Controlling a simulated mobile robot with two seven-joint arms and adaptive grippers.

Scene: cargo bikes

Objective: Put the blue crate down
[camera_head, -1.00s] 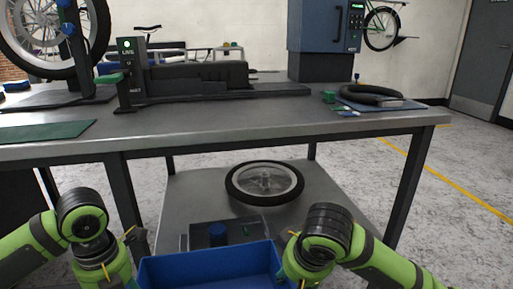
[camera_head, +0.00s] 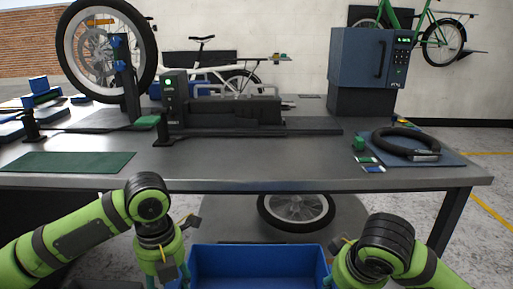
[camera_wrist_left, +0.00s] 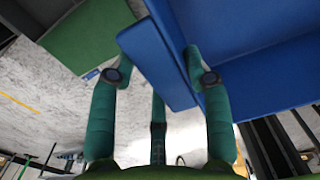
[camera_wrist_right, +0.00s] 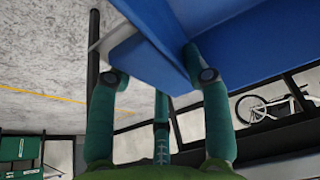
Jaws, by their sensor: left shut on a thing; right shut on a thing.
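The blue crate (camera_head: 258,262) is at the bottom middle of the head view, in front of the workbench and below its top. Its lower part is cut off by the frame, and the part of it I see inside is empty. My left gripper (camera_wrist_left: 160,85) is shut on the crate's left wall, with fingers on both sides of the blue wall (camera_wrist_left: 158,62) in the left wrist view. My right gripper (camera_wrist_right: 155,75) is shut on the crate's right wall (camera_wrist_right: 150,65) in the same way. In the head view both grippers are partly hidden by my wrists.
The workbench (camera_head: 250,178) stands ahead, with a green mat (camera_head: 66,162) on its left and a blue mat with a black tyre (camera_head: 405,145) on its right. Its front middle is bare. A wheel (camera_head: 297,212) lies on the lower shelf.

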